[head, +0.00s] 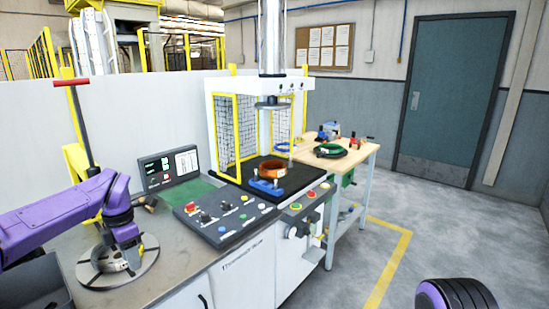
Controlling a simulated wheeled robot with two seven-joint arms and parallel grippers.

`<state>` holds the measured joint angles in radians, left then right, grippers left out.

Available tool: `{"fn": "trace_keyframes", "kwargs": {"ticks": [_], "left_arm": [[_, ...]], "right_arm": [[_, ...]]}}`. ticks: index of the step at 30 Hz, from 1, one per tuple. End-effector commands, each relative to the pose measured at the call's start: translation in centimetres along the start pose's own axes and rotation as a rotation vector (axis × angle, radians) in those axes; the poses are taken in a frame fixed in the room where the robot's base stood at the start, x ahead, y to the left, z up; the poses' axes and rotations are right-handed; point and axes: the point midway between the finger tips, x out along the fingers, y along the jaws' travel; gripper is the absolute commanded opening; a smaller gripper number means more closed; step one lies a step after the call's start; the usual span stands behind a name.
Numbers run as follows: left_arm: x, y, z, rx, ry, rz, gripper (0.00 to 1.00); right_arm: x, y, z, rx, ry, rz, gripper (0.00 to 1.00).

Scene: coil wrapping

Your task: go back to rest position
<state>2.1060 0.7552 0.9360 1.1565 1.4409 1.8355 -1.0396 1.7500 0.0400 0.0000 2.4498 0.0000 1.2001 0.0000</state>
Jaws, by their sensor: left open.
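My left arm comes in from the left, and its gripper (131,260) points down over the round grey metal disc (98,279) on the near worktop. The gripper is open, and I see no object in it. Whether its fingertips touch the disc I cannot tell. A copper-orange coil (284,184) sits on the black bed of the press, behind a blue fixture (265,187) and well away from my left gripper. Part of my right arm shows at the bottom right; its gripper is out of view.
A white press (228,84) with yellow guards stands mid-picture. A control panel (222,215) and a small screen (169,168) lie between it and my left gripper. A red-handled post (83,125) rises behind my arm. A wooden table (352,163) holds a green coil (330,151). Floor at right is clear.

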Motion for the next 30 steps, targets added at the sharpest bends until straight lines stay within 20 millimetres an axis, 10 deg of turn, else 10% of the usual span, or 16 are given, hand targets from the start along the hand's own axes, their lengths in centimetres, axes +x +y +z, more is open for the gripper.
{"fn": "trace_keyframes", "kwargs": {"ticks": [8, 17, 23, 30], "left_arm": [[0.5, 1.6, 0.1, -0.111, 0.013, 0.130, 0.41], [7.1, 0.9, 0.9, 0.049, 0.180, 0.529, 0.41], [13.9, -3.0, 1.6, 0.346, 0.252, 0.736, 0.41], [25.2, -13.1, -1.6, 0.911, 0.261, 0.801, 0.41]], "right_arm": [[0.0, 0.0, 0.0, 0.000, 0.000, 0.000, 0.71], [0.1, 0.0, 0.1, 0.000, 0.000, 0.000, 0.71], [0.3, 0.0, 0.1, 0.000, 0.000, 0.000, 0.71], [0.8, -0.1, 0.3, 0.000, 0.000, 0.000, 0.71]]}}
